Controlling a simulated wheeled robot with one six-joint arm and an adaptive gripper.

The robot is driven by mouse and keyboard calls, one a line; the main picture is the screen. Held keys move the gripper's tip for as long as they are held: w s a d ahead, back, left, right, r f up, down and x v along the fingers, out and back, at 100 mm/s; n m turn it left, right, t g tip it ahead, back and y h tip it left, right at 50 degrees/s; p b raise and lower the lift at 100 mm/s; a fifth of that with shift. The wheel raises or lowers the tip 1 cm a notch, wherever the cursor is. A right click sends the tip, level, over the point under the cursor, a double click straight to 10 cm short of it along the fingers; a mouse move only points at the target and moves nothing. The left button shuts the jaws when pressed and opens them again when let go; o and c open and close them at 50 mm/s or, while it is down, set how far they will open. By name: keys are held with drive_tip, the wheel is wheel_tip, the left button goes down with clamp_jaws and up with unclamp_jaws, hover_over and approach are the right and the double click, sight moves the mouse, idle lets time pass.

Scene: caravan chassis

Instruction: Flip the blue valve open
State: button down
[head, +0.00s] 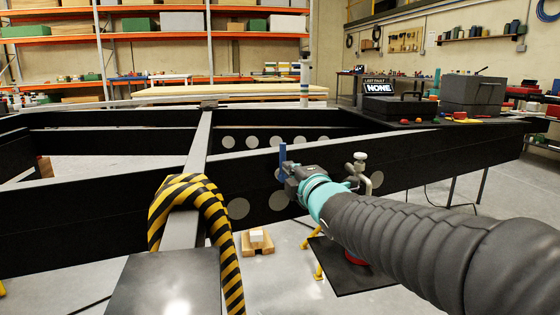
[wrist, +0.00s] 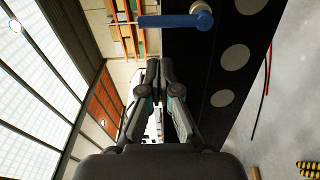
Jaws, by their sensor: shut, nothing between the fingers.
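The blue valve handle (head: 283,157) stands upright at the black chassis beam, just past the end of my arm in the head view. In the head view my gripper (head: 286,172) overlaps the handle's lower part, so contact cannot be told there.
The black chassis beam (head: 100,230) with round holes runs across the view. A yellow-black striped hose (head: 190,190) drapes over a grey crossbar at left. A pale metal fitting (head: 361,172) stands beside my wrist. A table with grey cases (head: 470,93) is behind at right.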

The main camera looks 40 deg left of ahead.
drive_tip(key=p+x, duration=0.1)
drive_tip(key=x, duration=0.8)
drive_tip(key=shift+w+a, duration=0.25)
drive_tip(key=shift+a, duration=0.1)
